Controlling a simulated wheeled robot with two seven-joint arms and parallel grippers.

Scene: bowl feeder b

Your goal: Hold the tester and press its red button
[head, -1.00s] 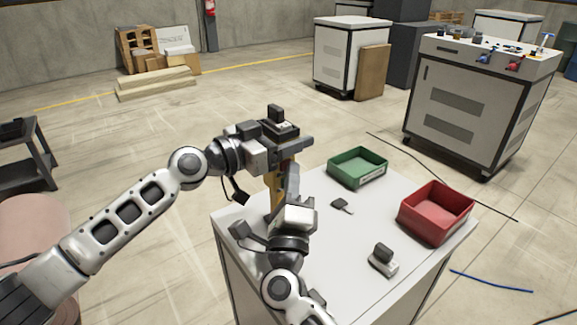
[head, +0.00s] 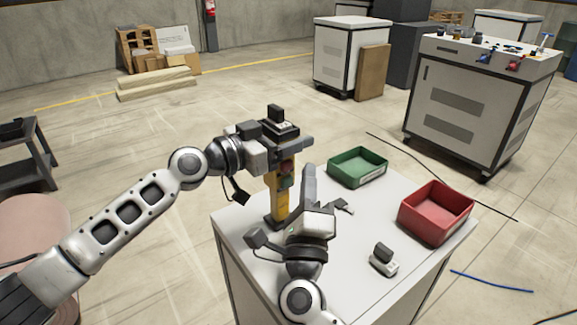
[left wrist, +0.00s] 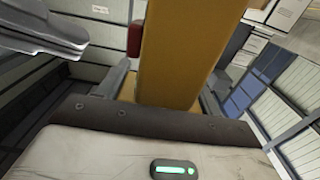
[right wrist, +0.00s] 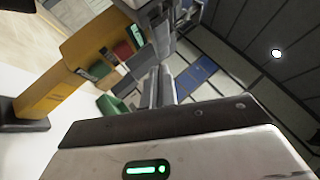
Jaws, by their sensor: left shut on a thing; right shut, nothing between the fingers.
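The yellow tester (head: 283,200) is upright at the table's far left corner, with a dark base. Its red button (head: 287,168) faces right, and it also shows in the left wrist view (left wrist: 134,40) and the right wrist view (right wrist: 123,50). My left gripper (head: 284,150) is shut on the upper part of the tester; the yellow body (left wrist: 180,55) fills the space between its fingers. My right gripper (head: 309,172) is shut and empty, right of the tester and apart from the button. I cannot tell whether the base touches the table.
On the white table (head: 330,260) are a green bin (head: 357,168), a red bin (head: 435,212), a small grey-black device (head: 383,260) and a small dark item (head: 344,208) close to my right gripper. The front middle of the table is clear.

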